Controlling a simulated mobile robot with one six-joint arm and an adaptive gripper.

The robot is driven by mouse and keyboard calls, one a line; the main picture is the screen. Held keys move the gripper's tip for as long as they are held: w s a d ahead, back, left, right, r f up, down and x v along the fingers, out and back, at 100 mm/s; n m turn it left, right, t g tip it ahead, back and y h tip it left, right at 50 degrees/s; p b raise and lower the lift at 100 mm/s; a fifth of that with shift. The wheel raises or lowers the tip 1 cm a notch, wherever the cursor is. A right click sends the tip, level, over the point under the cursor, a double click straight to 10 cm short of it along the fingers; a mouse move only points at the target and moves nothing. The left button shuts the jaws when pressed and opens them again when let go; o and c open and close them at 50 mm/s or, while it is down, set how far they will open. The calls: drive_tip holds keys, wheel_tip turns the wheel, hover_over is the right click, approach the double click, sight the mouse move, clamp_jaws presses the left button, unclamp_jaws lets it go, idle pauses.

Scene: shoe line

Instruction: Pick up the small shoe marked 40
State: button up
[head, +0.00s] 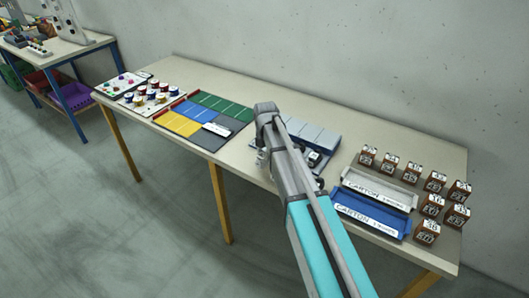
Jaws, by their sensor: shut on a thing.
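My gripper (262,158) hangs under the end of my arm, over the front left of a grey sectioned board (318,133) in the middle of the table. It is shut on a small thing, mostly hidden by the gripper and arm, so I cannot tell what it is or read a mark. A small dark item (313,158), perhaps a shoe, lies on the board's front part, right of my arm. My arm covers much of this area. I cannot make out the number 40 on any shoe.
Right of the board are a grey tray (377,177) and a blue tray (369,209), both labelled CARTON, with several brown numbered blocks (428,232) around them. A coloured sectioned board (181,125) and several small pots (139,100) stand left. A wall runs behind.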

drive_tip(key=s+d+r+p, duration=0.2)
drive_tip(key=s+r+p, duration=0.5)
drive_tip(key=s, duration=0.5)
drive_tip(key=shift+s+r, duration=0.3)
drive_tip(key=shift+r, duration=0.45)
